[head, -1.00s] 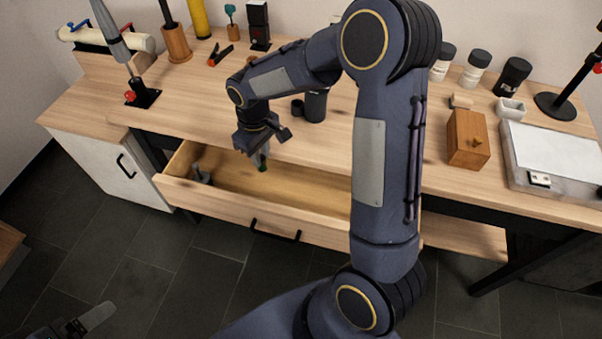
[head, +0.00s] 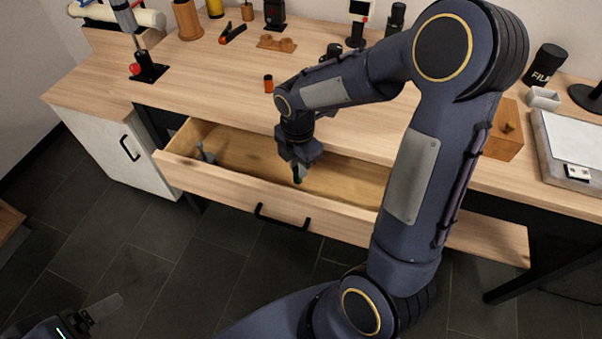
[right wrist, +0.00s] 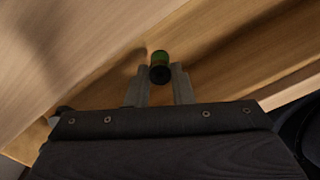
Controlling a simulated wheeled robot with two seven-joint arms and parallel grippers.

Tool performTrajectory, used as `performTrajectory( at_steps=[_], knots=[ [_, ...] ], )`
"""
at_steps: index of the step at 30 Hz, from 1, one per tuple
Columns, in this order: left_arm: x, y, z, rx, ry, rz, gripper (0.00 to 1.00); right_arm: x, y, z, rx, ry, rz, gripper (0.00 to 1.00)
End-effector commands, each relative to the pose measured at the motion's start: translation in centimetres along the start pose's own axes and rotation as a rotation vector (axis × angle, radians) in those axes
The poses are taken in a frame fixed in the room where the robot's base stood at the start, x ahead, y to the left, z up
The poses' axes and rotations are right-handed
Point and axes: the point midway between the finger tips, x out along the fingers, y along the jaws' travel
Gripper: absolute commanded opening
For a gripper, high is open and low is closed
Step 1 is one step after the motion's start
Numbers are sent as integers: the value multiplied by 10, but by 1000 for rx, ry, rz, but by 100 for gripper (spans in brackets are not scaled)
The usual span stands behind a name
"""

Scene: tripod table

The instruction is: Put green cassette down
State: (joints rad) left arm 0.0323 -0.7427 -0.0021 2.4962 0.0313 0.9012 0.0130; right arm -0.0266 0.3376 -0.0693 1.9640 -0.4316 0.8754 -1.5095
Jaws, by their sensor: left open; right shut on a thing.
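The green cassette (right wrist: 159,60) is a small cylinder with a dark end, held between the fingertips of my right gripper (right wrist: 160,82) in the right wrist view. In the head view my right gripper (head: 297,168) points down over the open wooden drawer (head: 335,216). The cassette's green is hard to make out there, as only a dark tip shows below the fingers. I cannot tell whether it touches the drawer floor. My left gripper (head: 88,318) is open and empty at the bottom left, over the floor, well apart from the drawer.
A grey item (head: 205,154) lies in the drawer's left end. The drawer floor around my right gripper looks bare.

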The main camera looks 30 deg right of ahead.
Motion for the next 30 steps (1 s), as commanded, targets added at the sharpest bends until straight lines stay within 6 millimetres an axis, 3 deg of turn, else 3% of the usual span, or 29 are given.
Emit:
performTrajectory(
  at_steps=[12, 23, 24, 29, 30],
  knots=[
    [10, -5, 5, 0, 0, 0, 80, 47, 0, 0, 1, 0, -3, 0],
    [12, -5, 6, 0, 0, 0, 80, 51, 0, 0, 2, 0, 1, 0],
    [12, -5, 6, 0, 0, 0, 80, 52, 0, 0, 2, 0, 1, 22],
    [11, -5, 6, 0, 0, 0, 80, 51, 0, 0, 2, 0, 1, 42],
    [11, -5, 6, 0, 0, 0, 80, 51, 0, 0, 2, 0, 1, 42]
  ],
)
